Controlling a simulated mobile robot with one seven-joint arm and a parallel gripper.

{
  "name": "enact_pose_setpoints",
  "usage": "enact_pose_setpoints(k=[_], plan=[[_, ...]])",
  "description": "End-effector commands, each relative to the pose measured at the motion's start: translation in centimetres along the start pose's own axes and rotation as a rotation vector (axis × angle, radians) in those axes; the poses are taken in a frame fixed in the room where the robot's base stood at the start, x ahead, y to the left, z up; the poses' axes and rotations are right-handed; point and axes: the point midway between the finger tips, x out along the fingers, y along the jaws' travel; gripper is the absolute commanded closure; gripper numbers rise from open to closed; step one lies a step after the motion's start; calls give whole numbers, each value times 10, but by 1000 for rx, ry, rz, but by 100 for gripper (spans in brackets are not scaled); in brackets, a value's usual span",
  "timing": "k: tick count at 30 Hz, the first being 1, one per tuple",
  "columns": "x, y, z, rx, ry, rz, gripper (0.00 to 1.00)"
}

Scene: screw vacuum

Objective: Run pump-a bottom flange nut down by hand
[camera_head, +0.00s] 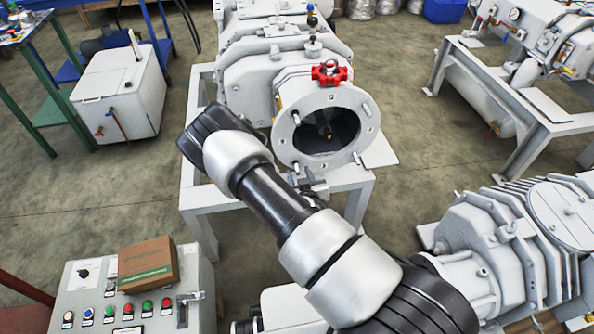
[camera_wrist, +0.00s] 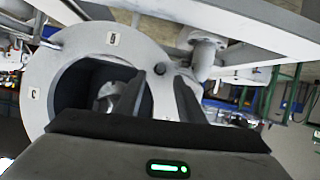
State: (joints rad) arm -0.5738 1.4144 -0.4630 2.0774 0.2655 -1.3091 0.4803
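The pump's round grey flange (camera_head: 284,135) faces front in the head view, with a wide dark opening and several holes and studs around its rim. My gripper (camera_head: 318,186) is just below the flange's lower edge, partly hidden by my arm. In the wrist view the flange (camera_wrist: 75,48) fills the upper left. The two dark fingers of my gripper (camera_wrist: 160,92) stand apart there. A small dark round nut or stud end (camera_wrist: 160,69) shows on the flange rim, between the fingertips in the picture. I cannot tell whether the fingers touch it.
The pump's white stand (camera_head: 202,205) is below. A control panel (camera_head: 95,306) with a cardboard box (camera_head: 148,265) is at lower left. Another pump (camera_head: 470,235) is at right. Bare floor lies between them.

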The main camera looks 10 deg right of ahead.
Motion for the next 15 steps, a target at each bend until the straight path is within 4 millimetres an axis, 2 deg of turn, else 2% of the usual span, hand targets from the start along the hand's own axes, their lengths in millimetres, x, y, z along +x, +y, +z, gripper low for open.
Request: enact_pose_setpoints(k=[1, 6, 15], plan=[[10, 0, 2, -1, 2, -1, 65], [34, 0, 1, -1, 1, -1, 65], [45, 0, 0, 0, -1, 0, 65]])
